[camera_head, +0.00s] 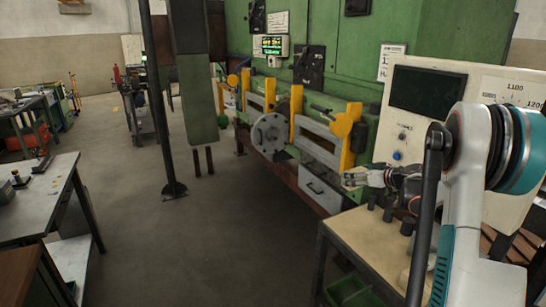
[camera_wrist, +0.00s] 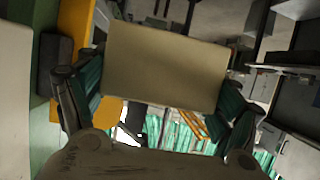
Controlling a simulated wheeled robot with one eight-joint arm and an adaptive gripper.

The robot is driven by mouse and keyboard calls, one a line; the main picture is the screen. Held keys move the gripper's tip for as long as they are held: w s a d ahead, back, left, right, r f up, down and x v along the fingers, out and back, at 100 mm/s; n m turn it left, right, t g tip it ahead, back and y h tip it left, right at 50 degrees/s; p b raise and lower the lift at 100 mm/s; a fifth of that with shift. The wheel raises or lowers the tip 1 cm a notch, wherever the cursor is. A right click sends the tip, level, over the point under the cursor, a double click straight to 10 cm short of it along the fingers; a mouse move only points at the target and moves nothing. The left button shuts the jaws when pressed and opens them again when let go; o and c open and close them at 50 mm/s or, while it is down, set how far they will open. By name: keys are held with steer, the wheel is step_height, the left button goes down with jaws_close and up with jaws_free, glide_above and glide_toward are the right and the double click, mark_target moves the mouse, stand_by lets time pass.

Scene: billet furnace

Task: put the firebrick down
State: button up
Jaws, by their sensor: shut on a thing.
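The firebrick (camera_wrist: 165,62) is a pale beige block, seen large in the wrist view. My gripper (camera_wrist: 160,95) is shut on it, with one finger at each side. In the head view my gripper (camera_head: 362,178) is in front of the green furnace, beside the far end of a light-topped table (camera_head: 365,238). I cannot clearly make out the brick in the head view. Whether it touches anything below it is not shown.
Several dark cylinders (camera_head: 388,214) stand on the light-topped table. A control panel (camera_head: 425,95) rises behind my arm.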

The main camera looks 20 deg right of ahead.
steer(key=a+y, duration=0.1)
steer(key=a, duration=2.2)
steer(key=s+a+n, duration=0.1)
steer(key=s+a, duration=0.3)
steer(key=a, duration=0.6)
steer(key=s+a+n+y, duration=0.1)
steer(key=s+a, duration=0.4)
steer(key=a, duration=0.6)
steer(key=shift+s+f+g, duration=0.15)
steer(key=shift+s+g, duration=0.15)
steer(key=shift+a, duration=0.1)
